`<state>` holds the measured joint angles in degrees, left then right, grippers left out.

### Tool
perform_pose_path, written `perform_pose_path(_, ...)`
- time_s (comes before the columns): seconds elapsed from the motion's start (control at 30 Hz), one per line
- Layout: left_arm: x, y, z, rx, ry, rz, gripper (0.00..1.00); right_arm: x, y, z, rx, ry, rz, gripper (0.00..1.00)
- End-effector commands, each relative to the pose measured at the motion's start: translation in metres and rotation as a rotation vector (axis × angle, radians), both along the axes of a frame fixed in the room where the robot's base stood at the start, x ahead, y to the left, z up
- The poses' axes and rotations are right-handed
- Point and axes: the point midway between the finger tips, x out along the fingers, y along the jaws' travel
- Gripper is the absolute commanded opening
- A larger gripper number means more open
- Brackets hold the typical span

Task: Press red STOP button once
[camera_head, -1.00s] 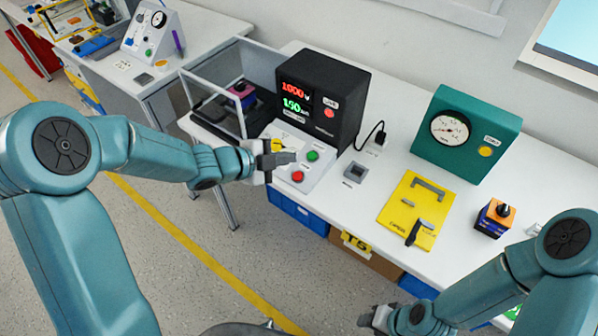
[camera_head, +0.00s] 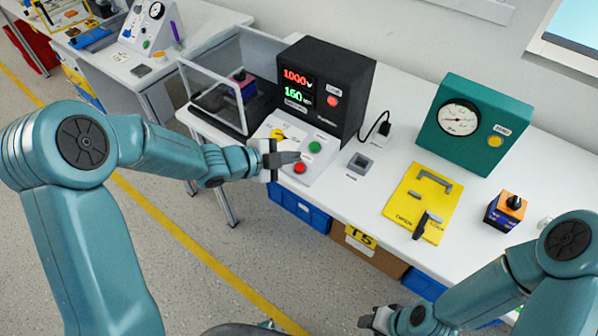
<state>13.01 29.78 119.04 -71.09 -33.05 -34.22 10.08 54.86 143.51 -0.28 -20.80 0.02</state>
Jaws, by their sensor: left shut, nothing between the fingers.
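The red button (camera_head: 299,168) is on the front of a white sloped control panel (camera_head: 322,161), below a green button (camera_head: 314,147). A yellow rotary part (camera_head: 278,134) is at the panel's upper left. My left gripper (camera_head: 297,157) is shut and empty. Its fingertips are just above the red button in the picture; I cannot tell whether they touch the panel. My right gripper (camera_head: 372,318) is low at the bottom edge, partly seen, away from the panel.
A black box (camera_head: 350,95) with red and green digits stands behind the panel. A clear-walled enclosure (camera_head: 212,85) is at its left. A grey socket (camera_head: 361,163), yellow board (camera_head: 407,199), teal gauge box (camera_head: 480,100) and orange-topped block (camera_head: 507,212) are to the right.

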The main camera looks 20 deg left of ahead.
Motion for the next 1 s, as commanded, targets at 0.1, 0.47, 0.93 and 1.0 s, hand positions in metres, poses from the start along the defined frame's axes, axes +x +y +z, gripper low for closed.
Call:
perform_pose_path(0.1, 0.005, -0.002, -0.023, 0.000, 0.001, -0.001, 0.00, 0.000, 0.000, -0.020, 0.000, 0.000, 0.000, 0.43)
perform_pose_path(0.47, 0.010, -0.004, -0.031, -0.001, 0.000, -0.001, 0.00, 0.000, 0.000, -0.026, 0.000, 0.000, 0.000, 0.43)
perform_pose_path(0.93, 0.009, -0.004, -0.031, 0.000, 0.000, 0.000, 0.00, 0.000, 0.000, -0.026, 0.000, 0.000, 0.000, 0.43)
perform_pose_path(1.0, 0.009, -0.004, -0.031, 0.000, 0.000, 0.000, 0.00, 0.000, 0.000, -0.026, 0.000, 0.000, 0.000, 0.43)
